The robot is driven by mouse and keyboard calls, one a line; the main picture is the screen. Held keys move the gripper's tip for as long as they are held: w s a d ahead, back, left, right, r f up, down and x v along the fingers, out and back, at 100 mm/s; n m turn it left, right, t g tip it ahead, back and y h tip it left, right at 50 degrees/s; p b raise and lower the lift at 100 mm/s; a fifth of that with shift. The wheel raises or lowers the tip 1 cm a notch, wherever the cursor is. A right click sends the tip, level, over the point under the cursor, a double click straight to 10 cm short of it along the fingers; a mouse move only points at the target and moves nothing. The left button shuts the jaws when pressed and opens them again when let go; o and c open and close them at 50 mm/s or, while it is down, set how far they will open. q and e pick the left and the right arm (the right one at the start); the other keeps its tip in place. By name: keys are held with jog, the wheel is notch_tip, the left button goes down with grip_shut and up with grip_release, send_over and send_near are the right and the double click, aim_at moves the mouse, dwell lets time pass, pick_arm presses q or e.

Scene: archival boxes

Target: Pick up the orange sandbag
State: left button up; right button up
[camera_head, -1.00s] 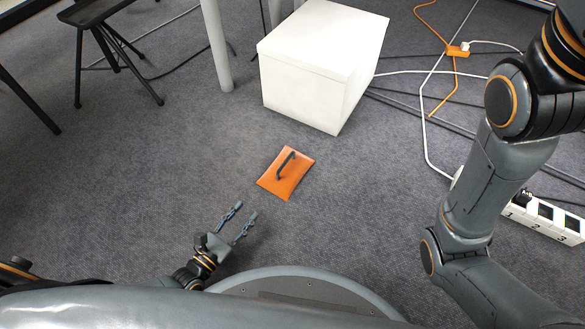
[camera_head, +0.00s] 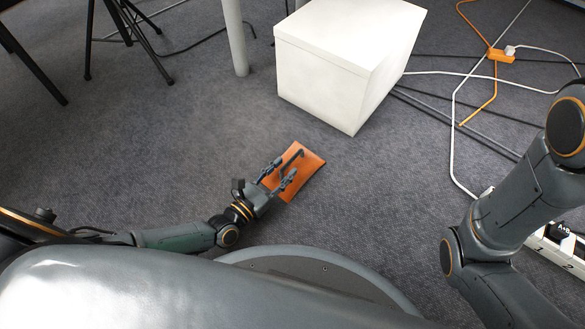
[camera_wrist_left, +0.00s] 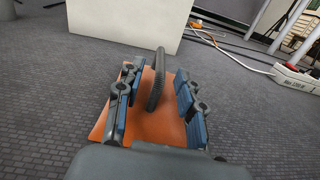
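The orange sandbag (camera_head: 309,172) lies flat on the grey carpet, with a dark handle standing up from its top. It also fills the lower middle of the left wrist view (camera_wrist_left: 163,124), where the black handle (camera_wrist_left: 156,80) stands between the fingers. My left gripper (camera_head: 281,177) is over the near left part of the sandbag. In the left wrist view its two blue-padded fingers (camera_wrist_left: 153,100) are spread on either side of the handle, with gaps on both sides. My right arm shows at the right, but its gripper is out of view.
A white box (camera_head: 345,70) stands on the floor just beyond the sandbag. Cables and an orange socket block (camera_head: 500,56) lie to the right. A white numbered box (camera_head: 560,245) is at the right edge. A table leg (camera_head: 235,38) and black stool legs stand at the back left. Carpet left of the sandbag is clear.

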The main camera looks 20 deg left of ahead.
aim_at(301, 150)
pick_arm(q)
jog(key=b+x, duration=0.2)
jog(key=x, duration=0.2)
jog(key=shift+w+r+b, duration=0.1)
jog(key=shift+w+b, duration=0.15)
jog(key=shift+b, duration=0.15)
jog(key=shift+w+d+r, duration=0.1)
jog(key=shift+w+d, duration=0.1)
jog(key=shift+w, duration=0.15)
grip_shut()
jog(key=shift+r, duration=0.15)
